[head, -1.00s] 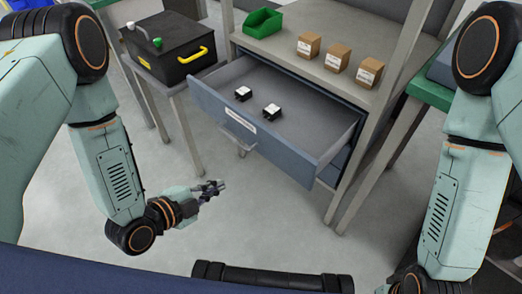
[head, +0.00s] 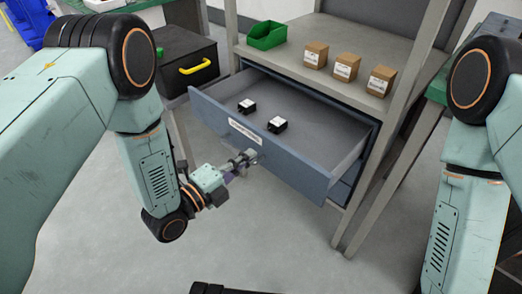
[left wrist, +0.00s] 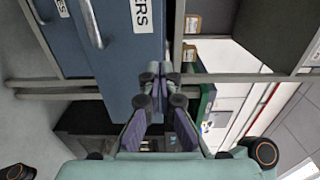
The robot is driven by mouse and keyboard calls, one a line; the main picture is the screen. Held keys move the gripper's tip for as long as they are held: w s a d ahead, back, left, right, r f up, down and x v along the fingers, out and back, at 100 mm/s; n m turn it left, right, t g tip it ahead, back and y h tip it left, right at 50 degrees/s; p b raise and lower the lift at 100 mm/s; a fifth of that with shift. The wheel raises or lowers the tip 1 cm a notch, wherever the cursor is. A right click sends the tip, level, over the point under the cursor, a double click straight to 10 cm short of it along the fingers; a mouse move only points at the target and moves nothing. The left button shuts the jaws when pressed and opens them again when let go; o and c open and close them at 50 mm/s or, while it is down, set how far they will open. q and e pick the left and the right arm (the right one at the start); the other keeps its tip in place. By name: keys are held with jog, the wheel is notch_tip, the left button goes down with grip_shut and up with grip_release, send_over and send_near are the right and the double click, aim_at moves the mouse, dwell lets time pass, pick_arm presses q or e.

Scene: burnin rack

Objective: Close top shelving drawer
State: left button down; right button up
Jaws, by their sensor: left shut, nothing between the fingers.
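The top shelving drawer (head: 305,168) is blue-grey and stands pulled well out of the rack, with two small black-and-white parts (head: 262,115) lying in it. Its label (head: 244,131) faces me. My left gripper (head: 245,160) is shut and empty at the drawer's front, below the label, and partly hides the handle area. In the left wrist view the shut fingers (left wrist: 158,75) are by the drawer's front panel (left wrist: 118,60), and the metal handle (left wrist: 92,22) is off to their left. Whether they touch the panel I cannot tell. My right gripper is out of view.
Above the drawer, the rack's shelf (head: 300,68) holds a green bin (head: 267,36) and three cardboard boxes (head: 345,66). A black case with a yellow handle (head: 195,66) stands to the left. A rack post (head: 400,120) rises on the right. The floor in front is clear.

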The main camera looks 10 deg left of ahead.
aim_at(269, 140)
pick_arm(q)
jog(key=b+x, duration=0.1)
jog(key=x, duration=0.2)
jog(key=shift+w+d, duration=0.2)
jog(key=shift+w, duration=0.15)
jog(key=shift+w+d, duration=0.45)
jog(key=shift+w, duration=0.15)
